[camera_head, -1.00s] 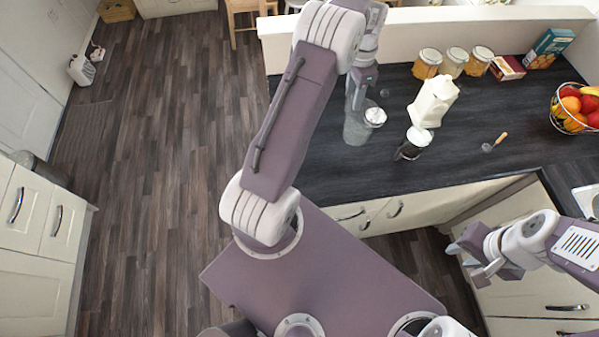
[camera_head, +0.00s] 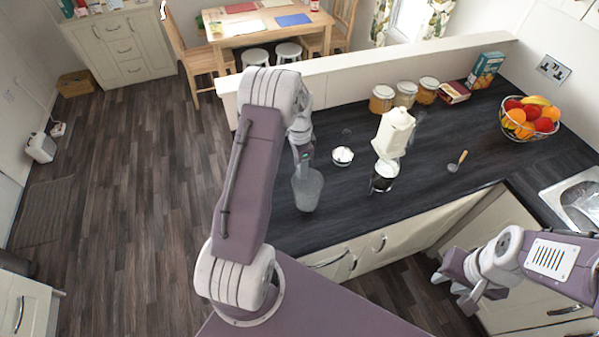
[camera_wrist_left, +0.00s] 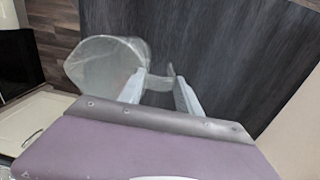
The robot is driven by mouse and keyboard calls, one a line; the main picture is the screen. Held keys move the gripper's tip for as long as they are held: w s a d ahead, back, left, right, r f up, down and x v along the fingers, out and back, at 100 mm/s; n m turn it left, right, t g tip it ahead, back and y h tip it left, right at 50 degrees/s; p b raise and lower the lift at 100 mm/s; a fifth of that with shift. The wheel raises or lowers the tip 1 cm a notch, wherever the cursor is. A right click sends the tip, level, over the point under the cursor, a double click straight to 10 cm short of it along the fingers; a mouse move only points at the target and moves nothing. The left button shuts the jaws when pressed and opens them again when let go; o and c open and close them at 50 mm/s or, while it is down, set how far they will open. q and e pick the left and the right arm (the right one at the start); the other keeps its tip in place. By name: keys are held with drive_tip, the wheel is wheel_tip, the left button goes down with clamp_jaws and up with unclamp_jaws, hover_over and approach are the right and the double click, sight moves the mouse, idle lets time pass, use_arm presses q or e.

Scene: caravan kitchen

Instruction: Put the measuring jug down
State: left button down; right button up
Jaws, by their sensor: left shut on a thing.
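The measuring jug (camera_head: 307,190), clear and greyish, is at the left front part of the dark worktop (camera_head: 340,215). My left gripper (camera_head: 301,155) is shut on the jug's handle. In the left wrist view the jug (camera_wrist_left: 105,65) lies left of the fingers, with its handle (camera_wrist_left: 156,76) between the fingertips (camera_wrist_left: 158,92). It looks roughly upright. I cannot tell whether its base touches the worktop. My right gripper (camera_head: 456,287) is open and empty, low in front of the cupboards at the right.
A wooden-handled utensil (camera_head: 457,162) and fruit bowl (camera_head: 530,118) are further right. Lidded jars (camera_head: 405,93) line the back wall. Worktop between jug and dark jar is clear.

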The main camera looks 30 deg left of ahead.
sight(305, 188)
use_arm(q)
drive_tip(key=shift+a+f, duration=0.15)
wheel_tip(305, 188, down, 4)
drive_tip(key=shift+s+f+p, duration=0.15)
drive_tip(key=shift+f+p, duration=0.05)
drive_tip(key=shift+p, duration=0.45)
drive_tip(key=c, duration=0.8)
unclamp_jaws()
drive_tip(key=shift+c, duration=0.2)
drive_tip(key=shift+r, duration=0.1)
